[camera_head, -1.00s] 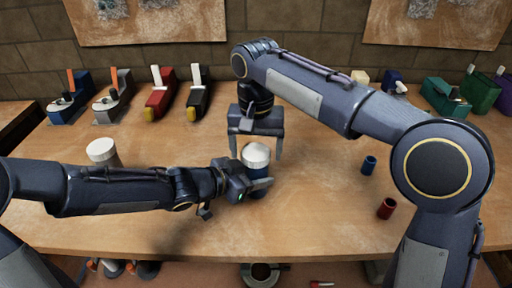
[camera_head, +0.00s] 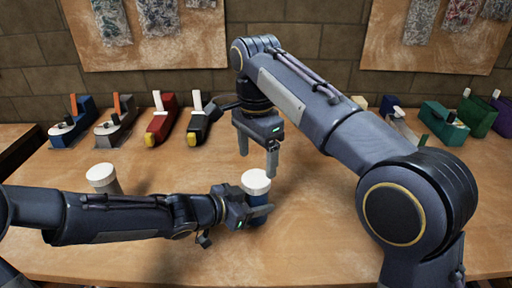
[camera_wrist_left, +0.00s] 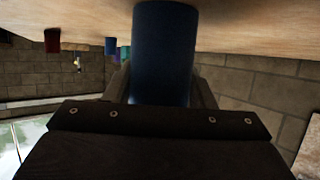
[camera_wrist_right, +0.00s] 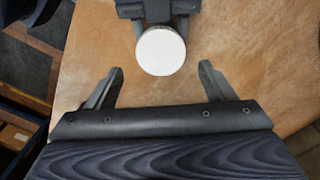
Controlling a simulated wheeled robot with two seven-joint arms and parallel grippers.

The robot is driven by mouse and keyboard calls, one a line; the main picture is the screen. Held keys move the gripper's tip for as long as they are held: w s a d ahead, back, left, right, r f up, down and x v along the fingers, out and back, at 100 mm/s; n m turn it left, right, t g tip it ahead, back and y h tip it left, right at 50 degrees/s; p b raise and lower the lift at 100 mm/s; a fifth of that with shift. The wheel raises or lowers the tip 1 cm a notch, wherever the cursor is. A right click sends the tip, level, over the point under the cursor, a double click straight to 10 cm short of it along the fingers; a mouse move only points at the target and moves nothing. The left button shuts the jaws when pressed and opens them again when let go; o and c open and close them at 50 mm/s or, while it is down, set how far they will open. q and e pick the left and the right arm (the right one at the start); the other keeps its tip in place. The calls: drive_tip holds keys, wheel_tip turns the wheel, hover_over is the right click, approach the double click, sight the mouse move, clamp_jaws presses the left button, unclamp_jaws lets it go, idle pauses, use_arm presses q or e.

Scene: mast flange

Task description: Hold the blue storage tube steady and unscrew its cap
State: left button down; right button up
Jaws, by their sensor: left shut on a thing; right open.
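The blue storage tube (camera_head: 260,198) stands upright with its white cap (camera_head: 256,180) on top; whether the cap is loosened I cannot tell. My left gripper (camera_head: 256,216) is shut around the tube's body from the left. In the left wrist view the tube (camera_wrist_left: 165,50) sits between the fingers. My right gripper (camera_head: 257,165) is open and empty, pointing down just above and behind the cap. In the right wrist view the cap (camera_wrist_right: 161,52) lies beyond the open fingers, apart from both.
Another white-capped tube (camera_head: 102,178) stands at the left, partly hidden behind my left arm. Planes and coloured tool-like items, such as the red one (camera_head: 163,120), line the back of the wooden table (camera_head: 330,245). The table front right of the tube is clear.

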sight(256, 178)
wheel_tip(256, 178, up, 2)
drive_tip(key=m, duration=0.6)
drive_tip(key=shift+s+a+m, duration=0.1)
drive_tip(key=shift+s+m, duration=0.05)
drive_tip(key=shift+m, duration=0.55)
drive_tip(key=shift+f, duration=3.85)
drive_tip(key=c, duration=1)
drive_tip(key=n, duration=1.7)
drive_tip(key=shift+r, duration=0.1)
